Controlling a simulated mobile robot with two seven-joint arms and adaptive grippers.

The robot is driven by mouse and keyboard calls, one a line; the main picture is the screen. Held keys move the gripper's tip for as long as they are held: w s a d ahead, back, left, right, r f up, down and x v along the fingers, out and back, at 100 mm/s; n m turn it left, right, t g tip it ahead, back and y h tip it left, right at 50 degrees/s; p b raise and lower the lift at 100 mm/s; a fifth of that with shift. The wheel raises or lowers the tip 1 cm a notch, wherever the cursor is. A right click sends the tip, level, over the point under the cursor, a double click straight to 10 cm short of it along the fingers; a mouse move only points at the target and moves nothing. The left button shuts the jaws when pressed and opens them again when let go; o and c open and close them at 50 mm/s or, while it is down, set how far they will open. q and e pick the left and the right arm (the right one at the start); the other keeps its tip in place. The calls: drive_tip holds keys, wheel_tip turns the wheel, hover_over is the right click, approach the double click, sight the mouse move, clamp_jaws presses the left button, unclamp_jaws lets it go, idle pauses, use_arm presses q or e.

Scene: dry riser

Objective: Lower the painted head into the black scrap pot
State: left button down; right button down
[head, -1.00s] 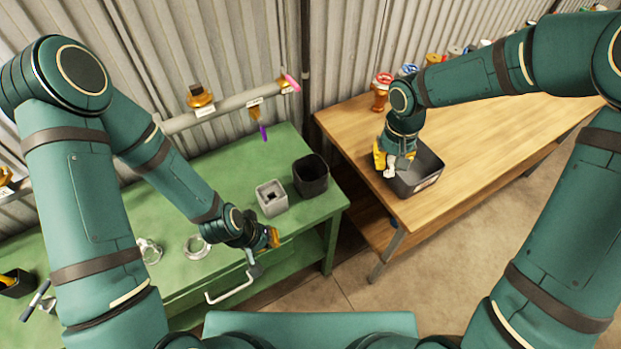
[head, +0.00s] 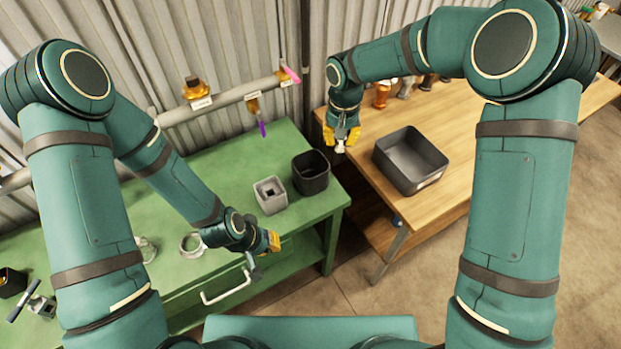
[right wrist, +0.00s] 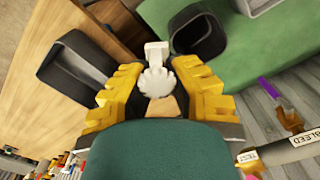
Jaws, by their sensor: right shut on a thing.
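My right gripper (head: 341,138) is shut on a small white piece, the painted head (head: 339,148), and holds it in the air near the gap between the two benches. In the right wrist view the head (right wrist: 156,80) is white with a notched rim and a square stub, between the yellow fingers. The black scrap pot (head: 311,172) stands open on the green bench, left of and apart from the held head. It also shows in the right wrist view (right wrist: 200,35). My left gripper (head: 272,242) is at the green bench's front edge; its finger opening is unclear.
A dark grey bin (head: 411,160) sits on the wooden bench (head: 465,125). A pipe with tagged valves (head: 225,99) runs behind the green bench.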

drive_tip(key=b, duration=0.5)
approach(311, 163)
drive_tip(key=s+r, duration=0.1)
drive_tip(key=s, duration=0.1)
drive_tip(key=s+r, duration=0.2)
drive_tip(key=shift+s+r, duration=0.1)
drive_tip(key=shift+r, duration=0.15)
drive_tip(key=shift+f, duration=0.1)
drive_tip(key=shift+f+b, duration=2.3)
drive_tip(key=shift+f, duration=1.6)
drive_tip(key=shift+f, duration=0.1)
drive_tip(key=c, duration=1)
unclamp_jaws()
